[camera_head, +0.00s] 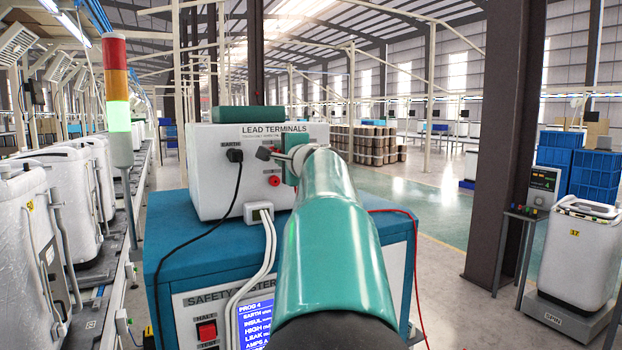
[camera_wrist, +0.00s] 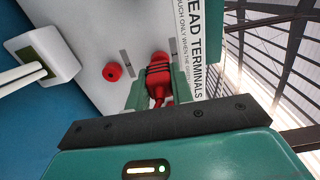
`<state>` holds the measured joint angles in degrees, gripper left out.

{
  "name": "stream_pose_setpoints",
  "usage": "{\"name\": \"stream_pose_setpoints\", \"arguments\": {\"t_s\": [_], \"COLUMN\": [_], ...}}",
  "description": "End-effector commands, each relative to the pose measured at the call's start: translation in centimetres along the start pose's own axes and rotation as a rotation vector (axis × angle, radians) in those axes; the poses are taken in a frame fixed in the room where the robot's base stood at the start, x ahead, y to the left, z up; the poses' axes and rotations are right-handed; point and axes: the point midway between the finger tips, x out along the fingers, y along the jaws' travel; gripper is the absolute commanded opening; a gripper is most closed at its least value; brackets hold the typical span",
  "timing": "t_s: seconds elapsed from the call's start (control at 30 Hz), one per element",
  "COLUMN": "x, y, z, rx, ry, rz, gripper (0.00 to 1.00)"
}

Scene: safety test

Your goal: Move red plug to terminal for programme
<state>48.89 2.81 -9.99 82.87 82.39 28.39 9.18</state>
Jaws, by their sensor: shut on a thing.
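My gripper (camera_wrist: 158,88) is shut on the red plug (camera_wrist: 157,78) in the wrist view, with a green finger on each side. The plug points at the white lead terminals box (camera_head: 222,150). A red terminal (camera_wrist: 160,57) shows just beyond the plug; I cannot tell whether they touch. Another red terminal (camera_wrist: 112,71) is bare beside it; a bare red terminal also shows in the head view (camera_head: 274,181). In the head view my gripper (camera_head: 268,154) is at the box front, and my arm hides the plug. The programme screen (camera_head: 256,322) reads PROG 4.
A black plug (camera_head: 234,155) sits at the EARTH terminal with its black cable hanging down. A white connector (camera_head: 258,211) with white cables is below. A red lead (camera_head: 416,250) hangs right of the blue tester cabinet (camera_head: 175,265). A signal tower (camera_head: 117,95) stands left.

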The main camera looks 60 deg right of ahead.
Motion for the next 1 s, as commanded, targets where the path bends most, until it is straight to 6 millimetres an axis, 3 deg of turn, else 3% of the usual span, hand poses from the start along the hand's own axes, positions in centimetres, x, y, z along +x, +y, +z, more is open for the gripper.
{"name": "stream_pose_setpoints", "arguments": {"t_s": [1.0], "x": [-3.7], "y": [-0.1], "z": [0.0], "rx": [0.0], "ry": [-0.001], "rz": [-0.001], "gripper": [0.0]}}
